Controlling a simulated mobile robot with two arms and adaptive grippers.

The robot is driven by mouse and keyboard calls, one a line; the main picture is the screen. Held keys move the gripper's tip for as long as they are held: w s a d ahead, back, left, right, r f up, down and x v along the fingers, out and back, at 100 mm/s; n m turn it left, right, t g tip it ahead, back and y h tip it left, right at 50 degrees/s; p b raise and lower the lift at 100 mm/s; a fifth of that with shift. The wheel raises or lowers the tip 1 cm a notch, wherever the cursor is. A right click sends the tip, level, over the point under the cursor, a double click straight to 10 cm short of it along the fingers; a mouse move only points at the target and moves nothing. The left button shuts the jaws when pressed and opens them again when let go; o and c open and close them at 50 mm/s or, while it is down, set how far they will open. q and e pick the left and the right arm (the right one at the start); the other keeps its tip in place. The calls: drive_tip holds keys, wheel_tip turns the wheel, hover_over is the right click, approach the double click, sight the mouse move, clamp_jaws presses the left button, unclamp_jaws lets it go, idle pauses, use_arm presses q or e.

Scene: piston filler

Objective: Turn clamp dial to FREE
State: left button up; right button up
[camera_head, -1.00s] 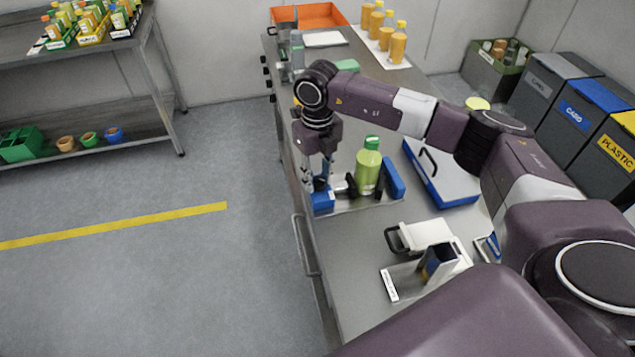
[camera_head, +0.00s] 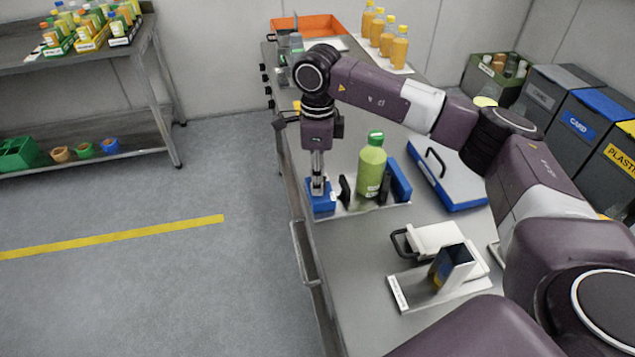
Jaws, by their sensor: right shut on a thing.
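The clamp fixture stands on the workbench, with a blue block (camera_head: 323,204) at its left end and a blue pad (camera_head: 400,181) at its right. A green bottle (camera_head: 372,166) with a green cap stands upright between the dark jaw and the blue pad. My right gripper (camera_head: 318,187) points straight down over the blue block and is shut on the clamp dial, which the fingers mostly hide. I cannot read the dial's marking. My left gripper is not in view.
A blue and white case (camera_head: 449,172) lies right of the clamp. A white device with a black handle (camera_head: 432,238) and a labelled stand (camera_head: 412,292) are in front. Orange bottles (camera_head: 399,50) and an orange tray (camera_head: 312,24) are at the back.

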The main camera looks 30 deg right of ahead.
drive_tip(key=shift+r+n+b, duration=0.1)
drive_tip(key=shift+n+b, duration=0.55)
drive_tip(key=shift+n, duration=0.95)
drive_tip(key=shift+w, duration=0.1)
drive_tip(key=o, duration=1.2)
drive_tip(key=shift+c, duration=0.2)
wheel_tip(320, 180, up, 12)
